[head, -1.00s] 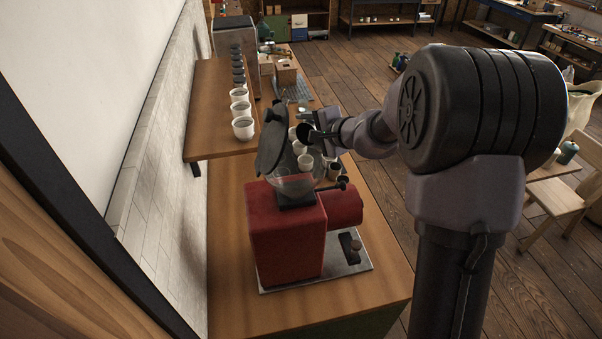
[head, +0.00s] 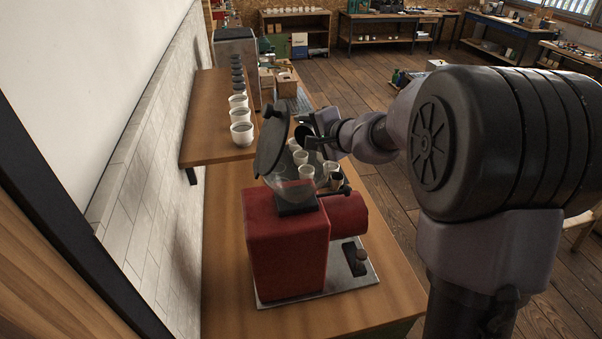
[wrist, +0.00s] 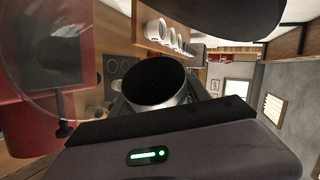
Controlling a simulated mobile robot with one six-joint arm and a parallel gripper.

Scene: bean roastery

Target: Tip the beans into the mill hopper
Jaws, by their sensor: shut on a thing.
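The red mill (head: 287,245) stands on the wooden counter. Its clear hopper (head: 290,187) is on top, with the dark round lid (head: 272,140) raised at its left. My gripper (head: 322,142) is shut on a dark metal cup (head: 304,132), beyond and above the hopper in the head view. In the wrist view the cup (wrist: 178,98) shows its round mouth and a dark inside; I cannot make out beans in it. The clear hopper (wrist: 50,45) is at the left there, apart from the cup. No beans show in the hopper.
White cups (head: 241,133) and dark lids line the wall shelf (head: 205,125) at the left. Several small cups (head: 306,173) stand on the counter (head: 222,290) behind the hopper. The near counter to the mill's left is clear.

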